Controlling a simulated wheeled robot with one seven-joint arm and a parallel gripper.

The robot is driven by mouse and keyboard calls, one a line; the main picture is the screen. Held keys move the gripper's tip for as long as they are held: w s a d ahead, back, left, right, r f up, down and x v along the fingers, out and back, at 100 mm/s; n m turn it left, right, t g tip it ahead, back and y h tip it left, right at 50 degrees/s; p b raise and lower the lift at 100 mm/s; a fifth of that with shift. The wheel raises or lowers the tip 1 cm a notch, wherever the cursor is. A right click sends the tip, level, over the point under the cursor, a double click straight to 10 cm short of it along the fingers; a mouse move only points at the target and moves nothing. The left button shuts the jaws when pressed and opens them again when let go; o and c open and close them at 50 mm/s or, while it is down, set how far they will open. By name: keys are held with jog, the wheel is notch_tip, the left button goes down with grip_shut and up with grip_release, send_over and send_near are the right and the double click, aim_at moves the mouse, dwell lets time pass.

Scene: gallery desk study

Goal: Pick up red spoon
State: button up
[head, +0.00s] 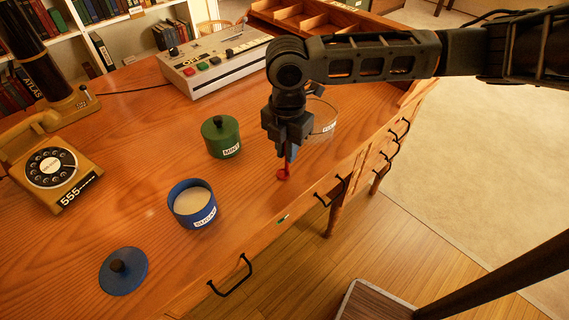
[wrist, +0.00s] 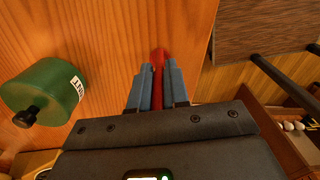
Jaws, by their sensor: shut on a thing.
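The red spoon (head: 284,174) is at the desk's front edge side, below my gripper (head: 289,154) in the head view. In the wrist view the red spoon (wrist: 158,62) lies between the two blue fingers of my gripper (wrist: 158,72), which are shut on it. One end of the spoon shows past the fingertips. In the head view that red end is close to the wooden desk top; I cannot tell whether it touches.
A green MINT jar (head: 221,138) stands left of my gripper. An open blue SUGAR jar (head: 192,204) and its lid (head: 123,271) are nearer. A clear labelled jar (head: 322,118) stands behind my gripper. A yellow telephone (head: 45,165) and a grey machine (head: 212,66) are farther off.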

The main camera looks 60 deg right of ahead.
grip_shut()
jog(key=shift+r, duration=0.45)
jog(key=s+d+r+b, duration=0.1)
jog(key=s+d+r, duration=0.7)
jog(key=r, duration=0.2)
jog(key=shift+s, duration=0.3)
jog(key=shift+a, duration=0.1)
